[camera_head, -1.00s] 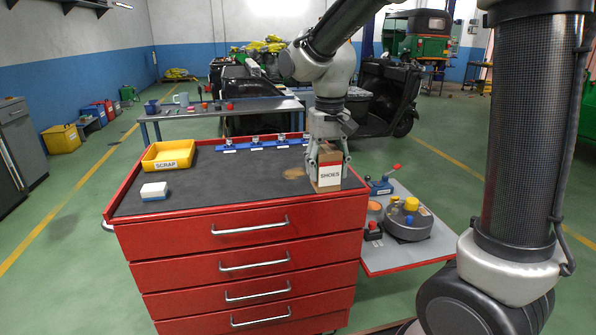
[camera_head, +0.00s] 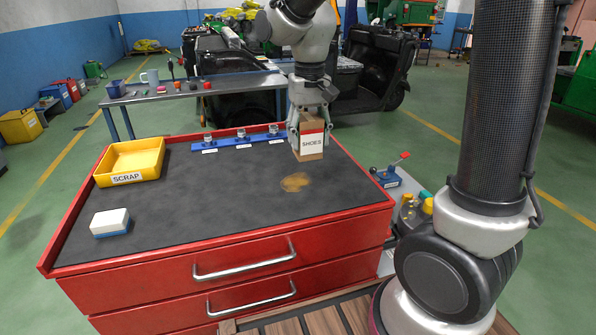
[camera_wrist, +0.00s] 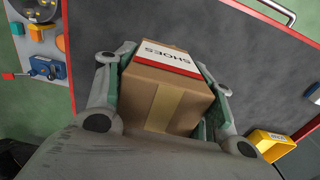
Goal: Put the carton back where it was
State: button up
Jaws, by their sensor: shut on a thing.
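The carton is a brown box with a white and red label reading SHOES (camera_head: 311,141). My gripper (camera_head: 308,126) is shut on it, with a finger on each side. In the head view the carton is upright over the right back part of the black worktop (camera_head: 215,200); I cannot tell whether its base touches the mat. In the wrist view the carton (camera_wrist: 168,92) sits between the fingers, with its taped face toward the camera. A tan stain (camera_head: 296,182) marks the mat just in front of the carton.
A yellow SCRAP bin (camera_head: 130,162) stands at the back left of the red cabinet. A white and blue block (camera_head: 110,222) lies at the front left. A blue rail with several knobs (camera_head: 240,142) runs along the back edge. The worktop's middle is clear.

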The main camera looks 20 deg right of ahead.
notch_tip(320, 180, down, 10)
jog(key=shift+w+r, duration=0.1)
dwell(0.4)
jog(key=o, duration=1.5)
jog(key=shift+c, duration=0.2)
